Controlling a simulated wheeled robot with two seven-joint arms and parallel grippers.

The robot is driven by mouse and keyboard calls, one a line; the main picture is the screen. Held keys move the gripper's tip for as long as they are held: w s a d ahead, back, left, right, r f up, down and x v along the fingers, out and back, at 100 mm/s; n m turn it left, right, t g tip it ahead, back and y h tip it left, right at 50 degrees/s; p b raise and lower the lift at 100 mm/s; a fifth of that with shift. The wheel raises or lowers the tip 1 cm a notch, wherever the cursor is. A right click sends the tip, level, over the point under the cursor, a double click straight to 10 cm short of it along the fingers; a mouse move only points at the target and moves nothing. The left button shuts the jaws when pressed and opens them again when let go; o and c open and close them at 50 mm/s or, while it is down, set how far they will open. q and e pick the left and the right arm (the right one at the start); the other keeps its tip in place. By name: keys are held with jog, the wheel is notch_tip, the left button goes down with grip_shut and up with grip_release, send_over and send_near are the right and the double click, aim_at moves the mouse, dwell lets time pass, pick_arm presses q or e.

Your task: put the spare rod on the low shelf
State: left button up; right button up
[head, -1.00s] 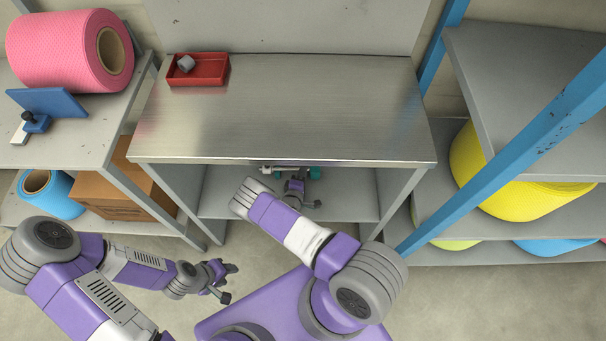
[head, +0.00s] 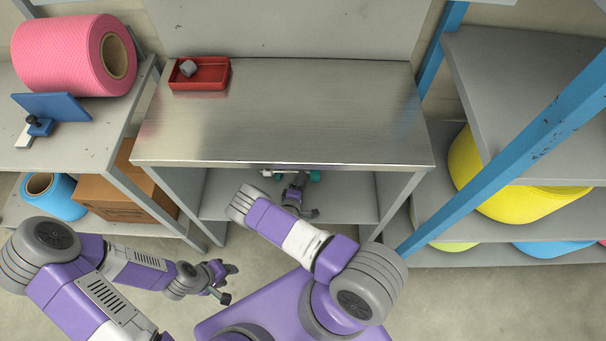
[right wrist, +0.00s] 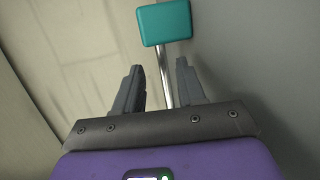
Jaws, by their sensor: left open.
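The spare rod, a thin metal bar with a teal block end (head: 314,176), is partly visible at the low shelf (head: 345,205) under the steel table. Its pale other end (head: 268,173) shows at left; the table edge and my right arm hide parts. In the right wrist view, the teal block (right wrist: 165,22) is beyond the fingertips and the metal bar (right wrist: 166,75) runs back between them. My right gripper (right wrist: 160,75) is open, with a gap on both sides of the bar. My left gripper (head: 228,282) is open and empty, over the floor at left.
The steel table (head: 290,120) holds a red tray (head: 200,84) with a grey block. Its front edge overhangs the low shelf. A left rack carries a pink roll (head: 60,55), blue roll and cardboard box (head: 125,195). A blue post (head: 500,155) stands before the right shelves.

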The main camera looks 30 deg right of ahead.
jog(key=p+v, duration=0.2)
jog(key=v, duration=0.7)
jog(key=shift+w, duration=0.1)
